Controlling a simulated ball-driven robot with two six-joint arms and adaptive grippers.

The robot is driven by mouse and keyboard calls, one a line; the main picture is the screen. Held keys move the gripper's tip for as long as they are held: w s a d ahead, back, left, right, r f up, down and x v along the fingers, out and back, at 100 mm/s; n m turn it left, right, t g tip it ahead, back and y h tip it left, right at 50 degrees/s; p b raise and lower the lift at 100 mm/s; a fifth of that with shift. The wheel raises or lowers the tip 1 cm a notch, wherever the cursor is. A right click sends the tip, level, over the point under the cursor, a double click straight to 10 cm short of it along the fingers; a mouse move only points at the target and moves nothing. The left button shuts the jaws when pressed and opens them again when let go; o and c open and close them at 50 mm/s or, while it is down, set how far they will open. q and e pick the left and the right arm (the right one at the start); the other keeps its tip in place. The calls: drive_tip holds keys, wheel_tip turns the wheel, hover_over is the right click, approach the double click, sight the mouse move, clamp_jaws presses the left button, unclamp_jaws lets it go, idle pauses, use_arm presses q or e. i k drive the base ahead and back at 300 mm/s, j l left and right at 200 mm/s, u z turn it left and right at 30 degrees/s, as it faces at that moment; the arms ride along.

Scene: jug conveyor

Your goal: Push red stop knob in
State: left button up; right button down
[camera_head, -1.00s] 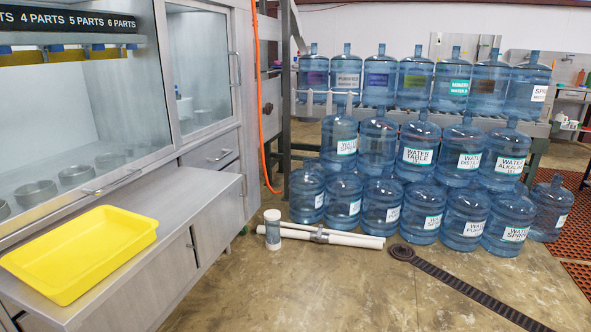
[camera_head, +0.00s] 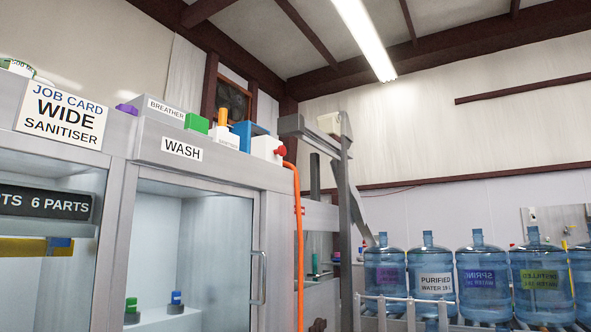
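The red stop knob (camera_head: 280,151) sticks out from the right side of a small white box (camera_head: 266,148). The box sits on top of the grey wash cabinet (camera_head: 205,158), at its right end. The knob is small in the view, and I cannot tell how far in it sits. Neither of my grippers shows in the head view.
An orange hose (camera_head: 298,235) runs down just right of the cabinet. Blue (camera_head: 243,134) and green (camera_head: 196,123) blocks stand left of the white box. A grey post (camera_head: 345,210) rises behind. Water jugs (camera_head: 428,268) stand on a rack at the right.

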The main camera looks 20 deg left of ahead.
sight(282, 150)
drive_tip(key=i+l+u, duration=0.1)
drive_tip(key=i+u, duration=0.4)
drive_tip(key=i+l+u, duration=0.25)
drive_tip(key=i+u, duration=0.2)
drive_tip(key=i+l+u, duration=0.3)
drive_tip(key=u, duration=0.2)
drive_tip(key=i+l+u, duration=0.25)
drive_tip(key=l+u, duration=0.2)
drive_tip(key=l, duration=0.2)
drive_tip(key=i+l+u, duration=0.2)
drive_tip(key=l+u, duration=0.3)
drive_tip(key=l, duration=0.15)
